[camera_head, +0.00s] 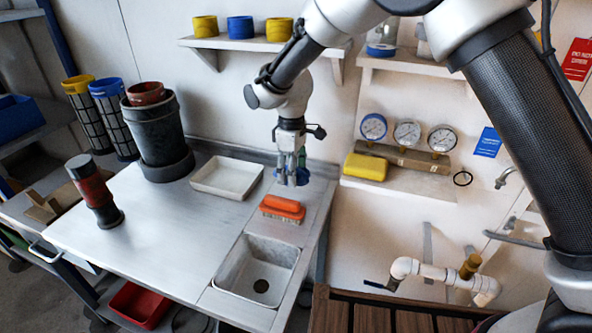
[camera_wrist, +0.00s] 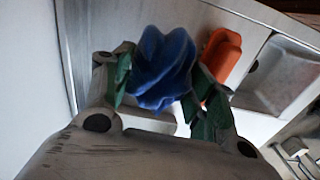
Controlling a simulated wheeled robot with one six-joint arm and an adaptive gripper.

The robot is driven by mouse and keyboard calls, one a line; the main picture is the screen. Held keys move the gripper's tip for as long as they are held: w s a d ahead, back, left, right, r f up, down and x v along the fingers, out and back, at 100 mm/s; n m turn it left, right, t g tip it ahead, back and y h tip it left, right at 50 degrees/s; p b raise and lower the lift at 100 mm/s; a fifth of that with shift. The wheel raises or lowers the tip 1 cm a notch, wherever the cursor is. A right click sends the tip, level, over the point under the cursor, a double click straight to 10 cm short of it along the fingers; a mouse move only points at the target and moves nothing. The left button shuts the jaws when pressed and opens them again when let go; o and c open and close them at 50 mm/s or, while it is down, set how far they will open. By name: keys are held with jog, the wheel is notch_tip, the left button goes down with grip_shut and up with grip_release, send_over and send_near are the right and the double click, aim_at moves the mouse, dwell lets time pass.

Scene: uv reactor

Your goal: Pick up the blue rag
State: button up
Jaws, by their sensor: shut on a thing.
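My gripper (camera_head: 292,178) is above the back right part of the workbench, pointing down. In the wrist view its two green-padded fingers (camera_wrist: 160,85) are shut on the blue rag (camera_wrist: 163,68), which is bunched and folded between them. In the head view the blue rag (camera_head: 304,177) shows as a small blue patch at the fingertips, partly hidden by them. The rag appears to be held a little above the bench; I cannot tell whether its lower edge touches anything.
An orange brush (camera_head: 283,206) lies just in front of the gripper, before the sink (camera_head: 258,270). A white tray (camera_head: 227,177) stands to the left. A shelf (camera_head: 262,43) with cups is above. A yellow sponge-like block (camera_head: 365,166) and gauges (camera_head: 407,133) are to the right.

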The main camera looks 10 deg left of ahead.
jog(key=s, duration=0.5)
jog(key=s+a, duration=0.1)
jog(key=s, duration=0.4)
jog(key=s+a, duration=0.1)
jog(key=s, duration=0.5)
jog(key=shift+o, duration=1.3)
jog(key=shift+c, duration=0.9)
